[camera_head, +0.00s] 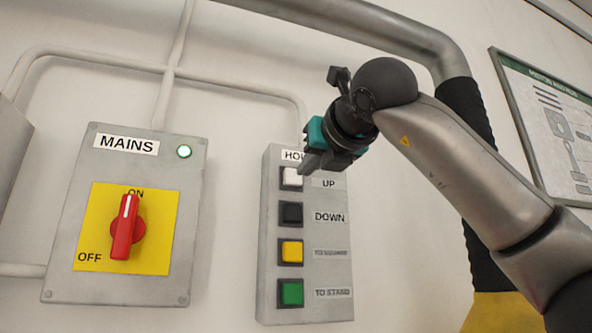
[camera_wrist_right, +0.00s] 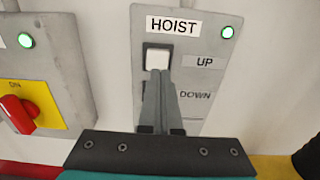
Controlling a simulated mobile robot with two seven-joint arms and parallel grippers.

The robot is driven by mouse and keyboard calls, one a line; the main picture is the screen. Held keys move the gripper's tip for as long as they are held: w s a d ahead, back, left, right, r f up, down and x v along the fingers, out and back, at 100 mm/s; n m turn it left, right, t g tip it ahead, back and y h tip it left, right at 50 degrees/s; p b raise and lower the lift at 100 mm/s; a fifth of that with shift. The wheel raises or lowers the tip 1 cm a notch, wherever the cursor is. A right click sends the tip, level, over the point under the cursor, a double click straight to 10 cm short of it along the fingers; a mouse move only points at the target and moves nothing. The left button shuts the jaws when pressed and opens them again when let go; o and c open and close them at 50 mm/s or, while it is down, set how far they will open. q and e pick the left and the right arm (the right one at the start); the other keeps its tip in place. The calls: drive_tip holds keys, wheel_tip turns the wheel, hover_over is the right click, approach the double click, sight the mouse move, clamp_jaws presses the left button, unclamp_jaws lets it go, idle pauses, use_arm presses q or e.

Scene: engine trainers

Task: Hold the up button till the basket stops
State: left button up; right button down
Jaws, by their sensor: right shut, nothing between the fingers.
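The hoist control box (camera_head: 270,250) is a grey panel on the wall, with a column of buttons. The white UP button (camera_head: 291,178) is at the top, and it also shows in the wrist view (camera_wrist_right: 157,58). My right gripper (camera_head: 308,168) is shut and empty. Its fingertips (camera_wrist_right: 158,76) lie over the lower edge of the UP button in the wrist view; I cannot tell whether they press it. The black DOWN button (camera_head: 291,214) is below, and the fingers mostly hide it in the wrist view. The basket and my left gripper are not in view.
A grey MAINS box (camera_head: 190,230) with a red rotary switch (camera_head: 124,228) at ON and a lit green lamp (camera_head: 184,151) is to the left. Yellow (camera_head: 291,252) and green (camera_head: 291,292) buttons sit below DOWN. A green lamp (camera_wrist_right: 227,32) glows on the hoist box.

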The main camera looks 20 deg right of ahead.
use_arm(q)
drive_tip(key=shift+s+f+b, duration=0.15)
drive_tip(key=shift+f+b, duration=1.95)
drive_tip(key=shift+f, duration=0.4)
use_arm(e)
drive_tip(key=s, duration=1.7)
drive_tip(key=shift+d+r, duration=0.3)
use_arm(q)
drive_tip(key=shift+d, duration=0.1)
use_arm(e)
drive_tip(key=shift+w, duration=0.1)
